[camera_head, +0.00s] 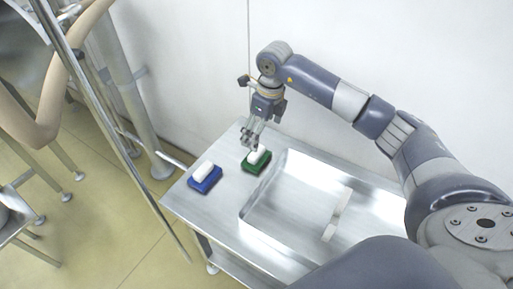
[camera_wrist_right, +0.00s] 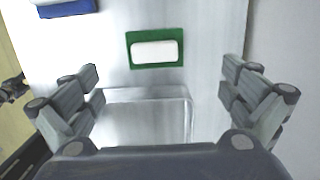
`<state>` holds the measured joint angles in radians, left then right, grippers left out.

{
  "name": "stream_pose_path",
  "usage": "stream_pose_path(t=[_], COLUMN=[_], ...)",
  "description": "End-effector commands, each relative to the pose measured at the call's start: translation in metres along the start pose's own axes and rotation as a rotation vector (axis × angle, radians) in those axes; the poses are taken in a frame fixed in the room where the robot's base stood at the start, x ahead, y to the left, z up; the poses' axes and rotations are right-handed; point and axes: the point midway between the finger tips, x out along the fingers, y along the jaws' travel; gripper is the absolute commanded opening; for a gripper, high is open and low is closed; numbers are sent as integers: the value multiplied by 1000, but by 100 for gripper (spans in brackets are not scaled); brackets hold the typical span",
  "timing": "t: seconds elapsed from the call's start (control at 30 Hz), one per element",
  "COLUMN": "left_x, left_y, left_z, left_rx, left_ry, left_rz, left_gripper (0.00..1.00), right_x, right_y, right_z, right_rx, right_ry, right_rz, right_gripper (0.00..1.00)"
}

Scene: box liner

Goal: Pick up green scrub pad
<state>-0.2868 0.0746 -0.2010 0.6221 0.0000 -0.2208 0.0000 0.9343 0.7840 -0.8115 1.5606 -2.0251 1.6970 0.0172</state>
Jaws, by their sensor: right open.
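The green scrub pad (camera_head: 257,167) lies on the metal table, with a white block (camera_head: 259,154) on top of it. In the right wrist view the green pad (camera_wrist_right: 132,54) shows as a rim around the white block (camera_wrist_right: 155,52), between and beyond the fingers. My right gripper (camera_head: 252,143) is above the pad in the head view, pointing down; its spread fingers (camera_wrist_right: 160,95) are open with nothing between them. I cannot tell the exact height of the fingertips above the pad. My left gripper is not in view.
A blue pad (camera_head: 207,183) with a white block (camera_head: 203,170) lies left of the green one on the metal table (camera_head: 184,205). A shallow metal tray or basin (camera_head: 285,215) holding pale strips (camera_head: 337,213) lies to the right. A wall stands behind; metal rails are at left.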

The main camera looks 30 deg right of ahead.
Motion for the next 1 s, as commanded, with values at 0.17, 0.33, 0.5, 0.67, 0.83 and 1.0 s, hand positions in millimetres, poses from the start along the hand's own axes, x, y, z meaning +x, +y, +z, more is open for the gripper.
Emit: stream_pose_path(t=[0.17,0.33,0.5,0.67,0.83,1.0], left_x=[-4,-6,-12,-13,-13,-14], left_y=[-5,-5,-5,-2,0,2], left_z=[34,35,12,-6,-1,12], left_rx=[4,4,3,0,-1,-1], left_ry=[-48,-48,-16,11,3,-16], left_rz=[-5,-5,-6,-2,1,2], left_gripper=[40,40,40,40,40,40], right_x=[29,42,63,86,93,93], right_y=[1,1,6,6,6,6], right_z=[0,0,2,4,4,4], right_rx=[1,0,1,1,0,0], right_ry=[3,2,4,2,0,0], right_rz=[3,1,4,2,0,0], right_gripper=[100,100,100,100,100,98])
